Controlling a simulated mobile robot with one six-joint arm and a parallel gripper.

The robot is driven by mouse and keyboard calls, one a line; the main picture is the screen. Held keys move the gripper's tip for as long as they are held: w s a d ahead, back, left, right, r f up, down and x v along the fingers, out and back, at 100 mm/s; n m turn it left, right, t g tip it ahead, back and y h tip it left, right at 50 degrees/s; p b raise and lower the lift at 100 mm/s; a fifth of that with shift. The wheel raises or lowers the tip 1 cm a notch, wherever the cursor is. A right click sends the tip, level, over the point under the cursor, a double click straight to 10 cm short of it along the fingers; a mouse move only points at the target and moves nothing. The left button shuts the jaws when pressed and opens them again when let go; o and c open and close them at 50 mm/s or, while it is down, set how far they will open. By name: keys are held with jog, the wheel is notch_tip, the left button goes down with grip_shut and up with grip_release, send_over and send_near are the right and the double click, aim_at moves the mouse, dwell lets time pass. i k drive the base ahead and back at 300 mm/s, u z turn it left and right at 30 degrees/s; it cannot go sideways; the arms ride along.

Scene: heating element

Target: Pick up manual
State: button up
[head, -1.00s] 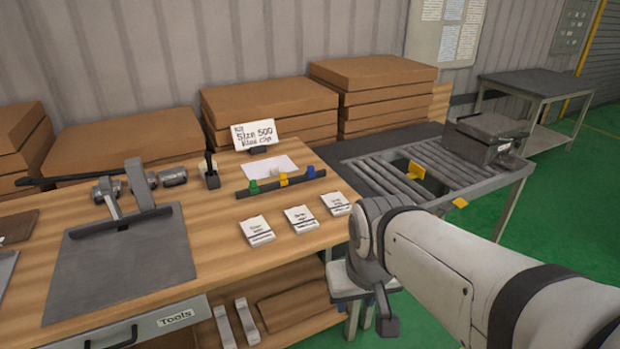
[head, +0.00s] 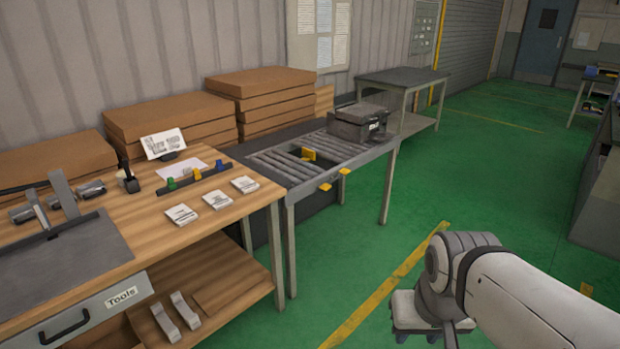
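Three small white booklets with dark print lie in a row on the front right of the wooden workbench: a left one (head: 181,215), a middle one (head: 217,200) and a right one (head: 244,184). They look like manuals, but their print is too small to read. My gripper (head: 420,318) is at the lower right, over the green floor, well to the right of the booklets. It points down and touches nothing that I can see. Its fingers are not clear.
The wooden workbench (head: 160,245) holds a sign (head: 163,144), a strip of coloured clips (head: 197,177) and a grey plate (head: 75,255). A roller table (head: 330,147) bearing a dark grey machine (head: 359,122) adjoins it. Green floor between me and the tables is free.

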aim_at(244, 184)
jog(key=z, duration=0.15)
jog(key=i, duration=2.5)
jog(key=u, duration=1.2)
jog(key=i, duration=0.9)
jog(key=u, duration=0.65)
